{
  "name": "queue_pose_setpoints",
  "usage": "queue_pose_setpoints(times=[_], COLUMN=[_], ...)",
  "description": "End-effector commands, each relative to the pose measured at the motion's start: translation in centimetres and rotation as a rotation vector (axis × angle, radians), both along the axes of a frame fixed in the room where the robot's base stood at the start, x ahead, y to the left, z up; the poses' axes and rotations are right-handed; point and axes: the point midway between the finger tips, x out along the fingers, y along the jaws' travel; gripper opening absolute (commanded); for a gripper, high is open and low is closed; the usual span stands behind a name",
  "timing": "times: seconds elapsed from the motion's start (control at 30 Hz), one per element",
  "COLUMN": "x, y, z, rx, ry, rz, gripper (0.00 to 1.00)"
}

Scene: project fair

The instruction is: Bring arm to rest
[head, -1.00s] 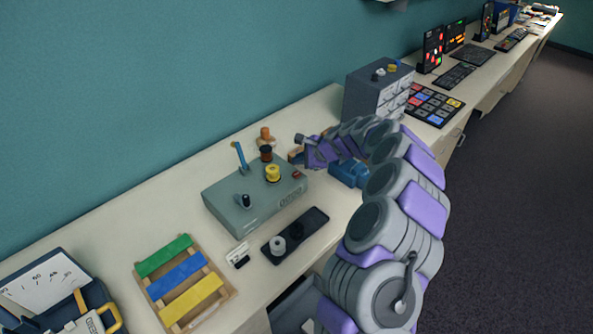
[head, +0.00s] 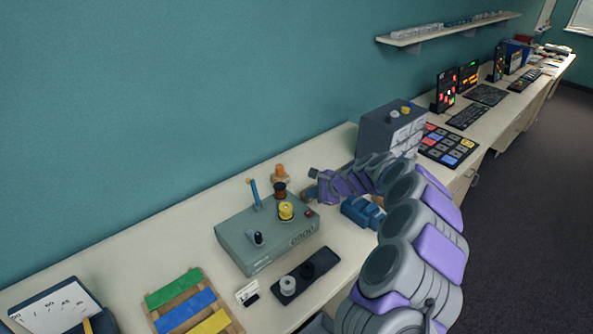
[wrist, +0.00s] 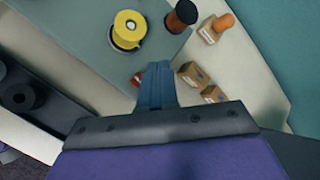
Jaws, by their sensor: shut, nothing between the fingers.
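My gripper (head: 314,174) is at the end of my purple and grey arm, above the bench just right of the grey-green box. In the wrist view my gripper (wrist: 157,66) shows its two blue-grey fingers together, with nothing between them. My arm curves from the lower right up over the bench.
A blue object (head: 362,212) sits beneath my arm. Small wooden blocks (wrist: 194,74) and an orange-topped stamp (wrist: 216,28) lie near my fingers. A black tray (head: 298,288) holds two spools. A rack with coloured bars (head: 188,300) stands left. The floor at right is clear.

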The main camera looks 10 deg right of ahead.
Motion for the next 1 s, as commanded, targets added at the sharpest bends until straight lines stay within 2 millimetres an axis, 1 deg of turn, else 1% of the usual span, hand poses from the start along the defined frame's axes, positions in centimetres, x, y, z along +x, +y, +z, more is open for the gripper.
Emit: queue_pose_setpoints(times=[0.07, 0.17, 0.27, 0.3, 0.37, 0.4, 0.47, 0.5, 0.57, 0.6, 0.67, 0.7, 0.77, 0.8, 0.87, 0.9, 0.97, 1.0], x=[0.0, -0.5, -2.0, -2.8, -4.6, -6.0, -8.1, -9.7, -12.0, -13.6, -16.1, -17.9, -20.5, -22.2, -24.7, -26.5, -29.1, -30.8], y=[0.1, 1.0, 3.3, 4.4, 6.3, 7.6, 9.1, 10.1, 11.2, 11.8, 12.6, 12.9, 13.2, 13.3, 13.2, 13.0, 12.5, 12.1], z=[0.1, 0.9, 3.1, 4.4, 6.2, 7.5, 9.2, 10.3, 11.5, 12.4, 13.2, 13.9, 14.4, 14.8, 15.1, 15.3, 15.3, 15.3], rx=[0.000, -0.003, -0.011, -0.021, -0.039, -0.055, -0.081, -0.101, -0.134, -0.160, -0.196, -0.224, -0.265, -0.296, -0.340, -0.372, -0.416, -0.448], ry=[0.000, -0.008, -0.033, -0.048, -0.071, -0.088, -0.111, -0.125, -0.143, -0.158, -0.170, -0.181, -0.186, -0.193, -0.196, -0.195, -0.188, -0.183], rz=[0.002, 0.036, 0.126, 0.177, 0.264, 0.327, 0.418, 0.481, 0.569, 0.624, 0.708, 0.763, 0.843, 0.893, 0.964, 1.013, 1.081, 1.124], gripper=[0.00, 0.00, 0.00, 0.00, 0.00, 0.00, 0.00, 0.00, 0.00, 0.00, 0.00, 0.00, 0.00, 0.00, 0.00, 0.00, 0.00, 0.00])
